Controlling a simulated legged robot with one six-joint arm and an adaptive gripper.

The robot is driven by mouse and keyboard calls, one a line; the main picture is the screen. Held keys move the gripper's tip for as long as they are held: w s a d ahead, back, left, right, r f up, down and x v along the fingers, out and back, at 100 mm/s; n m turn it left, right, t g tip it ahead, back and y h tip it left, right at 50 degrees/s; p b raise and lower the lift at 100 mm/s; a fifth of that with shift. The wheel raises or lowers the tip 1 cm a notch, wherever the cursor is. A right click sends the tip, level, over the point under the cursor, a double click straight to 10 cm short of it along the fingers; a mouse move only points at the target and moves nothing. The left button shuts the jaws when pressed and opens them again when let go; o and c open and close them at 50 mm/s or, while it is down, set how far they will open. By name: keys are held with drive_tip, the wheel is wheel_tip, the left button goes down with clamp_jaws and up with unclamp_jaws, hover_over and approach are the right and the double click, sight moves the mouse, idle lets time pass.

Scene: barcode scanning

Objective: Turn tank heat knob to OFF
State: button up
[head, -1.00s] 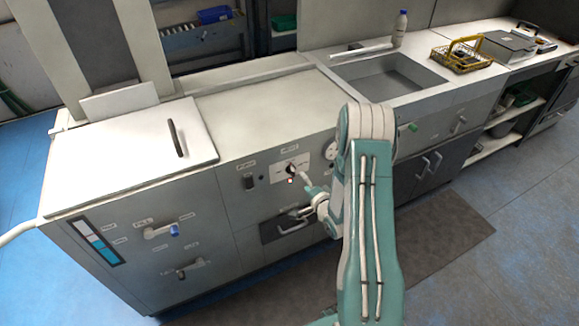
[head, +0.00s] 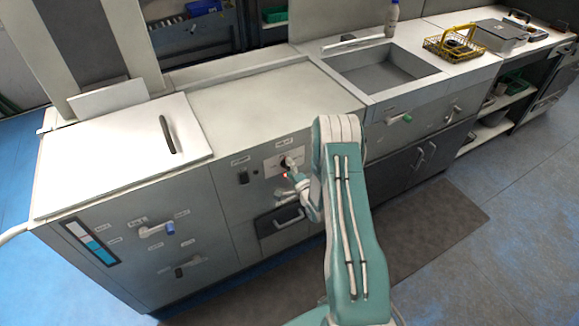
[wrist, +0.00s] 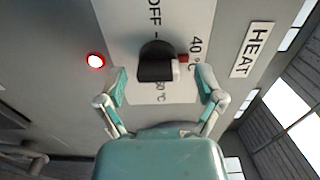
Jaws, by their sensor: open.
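The black tank heat knob (wrist: 156,62) is on a white dial plate (wrist: 190,18) in the wrist view. OFF is printed above it, a 40° mark to its right and a partly covered mark below. A white pointer tip shows at the knob's lower right, beside a small red mark. My gripper (wrist: 162,84) is open, with one finger on each side of the knob's lower part; contact cannot be told. In the head view the knob (head: 285,161) is partly hidden by my gripper (head: 291,172).
A lit red lamp (wrist: 95,60) sits left of the dial plate and a HEAT label (wrist: 252,50) right of it.

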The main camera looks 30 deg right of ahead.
drive_tip(key=shift+w, duration=0.5)
drive_tip(key=c, duration=1.1)
drive_tip(key=shift+r, duration=0.1)
drive_tip(key=n, duration=0.4)
drive_tip(key=shift+w+r+n, duration=0.1)
drive_tip(key=shift+n, duration=0.3)
drive_tip(key=n, duration=0.4)
drive_tip(key=shift+r+n, duration=0.1)
drive_tip(key=shift+n, duration=0.2)
drive_tip(key=n, duration=0.4)
drive_tip(key=shift+n, duration=2.2)
